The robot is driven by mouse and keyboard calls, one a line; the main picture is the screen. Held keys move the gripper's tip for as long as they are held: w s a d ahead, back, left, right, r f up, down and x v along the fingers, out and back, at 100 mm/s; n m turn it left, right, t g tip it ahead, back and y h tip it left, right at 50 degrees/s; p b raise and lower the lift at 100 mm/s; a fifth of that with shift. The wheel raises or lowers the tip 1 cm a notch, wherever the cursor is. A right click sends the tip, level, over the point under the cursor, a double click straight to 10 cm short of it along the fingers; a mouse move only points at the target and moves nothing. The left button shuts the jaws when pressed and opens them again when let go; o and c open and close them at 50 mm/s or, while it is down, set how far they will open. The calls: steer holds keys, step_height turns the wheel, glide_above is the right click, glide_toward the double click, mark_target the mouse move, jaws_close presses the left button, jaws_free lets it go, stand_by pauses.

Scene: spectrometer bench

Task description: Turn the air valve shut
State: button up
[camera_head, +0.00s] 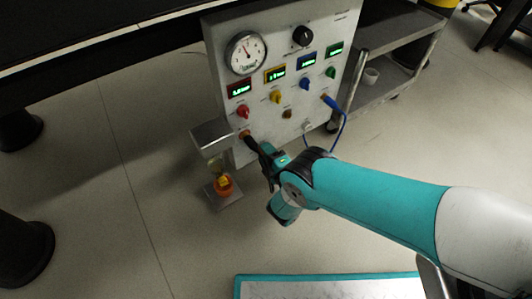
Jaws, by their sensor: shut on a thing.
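A grey control panel (268,124) stands upright with a row of small coloured knobs: red (242,111), yellow (276,97), blue (305,84) and green (331,72). Which of them is the air valve cannot be read. My gripper (249,140) reaches the panel's lower left from the right, just below the red knob. Its dark fingers are shut on a small orange-brown fitting (244,134) on the panel face, mostly hidden by the fingers. A round white dial gauge (246,53) and a black knob (303,35) sit above.
A small metal stand (212,134) with an orange-based vessel (223,184) stands left of my gripper. A blue hose (343,124) loops from a fitting at the panel's right. A grey cart (386,72) is behind at right, and a dark table (85,30) at upper left.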

steer(key=shift+f+n, duration=0.1)
steer(key=shift+n, duration=0.5)
steer(key=o, duration=0.9)
steer(key=p+v, duration=1.4)
steer(key=v, duration=0.3)
steer(key=shift+s+d, duration=0.2)
